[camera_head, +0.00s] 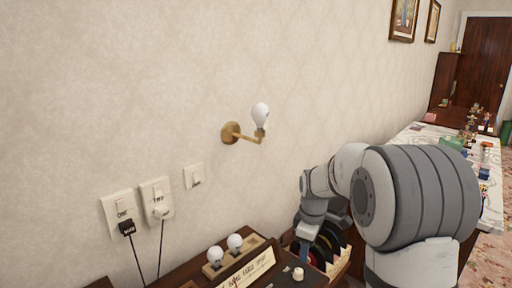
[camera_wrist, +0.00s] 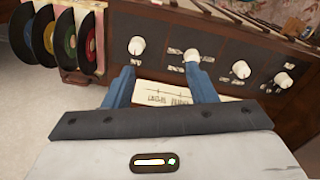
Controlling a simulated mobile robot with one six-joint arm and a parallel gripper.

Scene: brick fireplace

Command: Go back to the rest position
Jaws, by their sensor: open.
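My gripper (camera_wrist: 162,85) shows in the wrist view with its two blue fingers apart and nothing between them. Beyond the fingers is a dark wooden panel (camera_wrist: 225,50) with several white knobs, and a pale card with printed lines (camera_wrist: 165,93) lies between and behind the fingers. In the head view my arm bends down at the right, and my gripper (camera_head: 305,254) is low beside the dark cabinet (camera_head: 205,264). Its fingertips are small there and partly hidden.
A brass wall lamp with a white bulb (camera_head: 261,116) sticks out above. Wall switches (camera_head: 157,198) with plugged cords are at left. Two bulbs (camera_head: 235,243) stand on the cabinet. Records (camera_wrist: 60,38) in a rack are near my gripper. A cluttered long table (camera_head: 428,133) runs behind my arm.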

